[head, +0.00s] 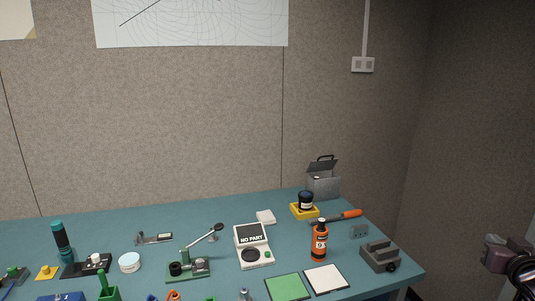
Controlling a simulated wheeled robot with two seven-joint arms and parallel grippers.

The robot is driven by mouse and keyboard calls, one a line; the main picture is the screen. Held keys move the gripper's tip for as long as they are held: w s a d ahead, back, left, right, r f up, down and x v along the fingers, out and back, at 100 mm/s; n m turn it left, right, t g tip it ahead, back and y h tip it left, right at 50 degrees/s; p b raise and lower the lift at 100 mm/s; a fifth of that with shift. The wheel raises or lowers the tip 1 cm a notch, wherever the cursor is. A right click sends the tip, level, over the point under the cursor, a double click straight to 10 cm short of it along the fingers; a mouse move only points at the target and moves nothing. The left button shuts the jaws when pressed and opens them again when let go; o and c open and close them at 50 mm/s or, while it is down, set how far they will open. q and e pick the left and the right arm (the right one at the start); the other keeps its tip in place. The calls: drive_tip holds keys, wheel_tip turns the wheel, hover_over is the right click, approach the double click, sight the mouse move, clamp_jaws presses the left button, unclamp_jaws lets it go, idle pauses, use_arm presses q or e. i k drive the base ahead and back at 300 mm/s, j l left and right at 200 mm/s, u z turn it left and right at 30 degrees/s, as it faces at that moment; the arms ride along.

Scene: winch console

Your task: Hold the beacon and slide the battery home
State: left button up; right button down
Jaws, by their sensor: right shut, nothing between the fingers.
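No object here is clearly a beacon or a battery at this size. A dark, round-topped cylinder (306,199) stands upright in a yellow base (304,212) at the back right of the table; it may be the beacon. An orange bottle-like object (319,242) with a black top and a label stands in front of it. My right gripper (491,258) is at the right edge of the head view, off the table's right end, shut and empty, touching nothing. My left gripper is out of view.
The teal table (210,215) carries a "NO PART" device (252,246), a grey open-lidded box (323,182), an orange-handled tool (344,216), a dark grey block (380,256), and green (287,287) and white (326,279) pads. A tall teal-topped cylinder (62,241) stands left.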

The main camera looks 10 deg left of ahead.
sight(317, 166)
drive_tip(key=i+l+u, duration=0.1)
drive_tip(key=i+u, duration=0.25)
drive_tip(key=i+l+u, duration=0.15)
drive_tip(key=u, duration=0.2)
drive_tip(key=i+l+u, duration=0.4)
drive_tip(key=i+l, duration=0.55)
drive_tip(key=l, duration=0.15)
